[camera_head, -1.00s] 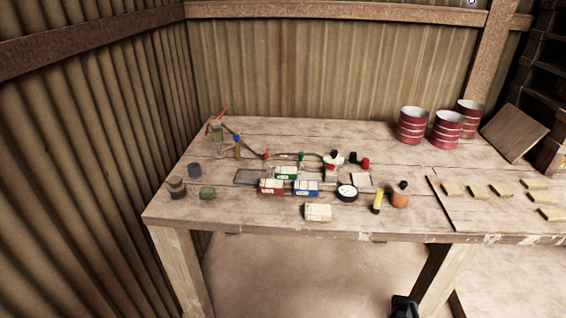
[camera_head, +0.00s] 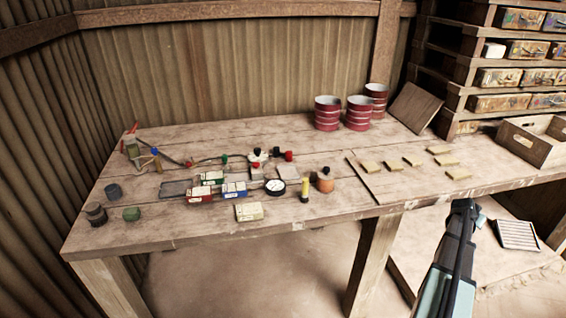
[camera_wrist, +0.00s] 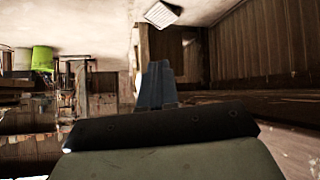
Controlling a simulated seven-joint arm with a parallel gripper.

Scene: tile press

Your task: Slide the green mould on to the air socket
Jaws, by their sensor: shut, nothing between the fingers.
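The green mould (camera_head: 212,178) is a small block with a green and white face, on the bench at left among similar blocks. A red block (camera_head: 199,195) and a blue block (camera_head: 234,189) lie just in front of it. The air socket cannot be told apart for sure among the small fittings with coloured knobs behind the blocks. My gripper (camera_wrist: 160,66) is shut and empty in the wrist view, facing away from the bench top's blocks. In the head view my arm rises at lower right, in front of the bench, well apart from the mould.
A round gauge (camera_head: 275,187), a yellow tube (camera_head: 305,189) and an orange pot (camera_head: 325,180) stand right of the blocks. A cream block (camera_head: 249,211) lies near the front edge. Red drums (camera_head: 328,113) stand at the back. Several tan tiles (camera_head: 411,161) lie at right.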

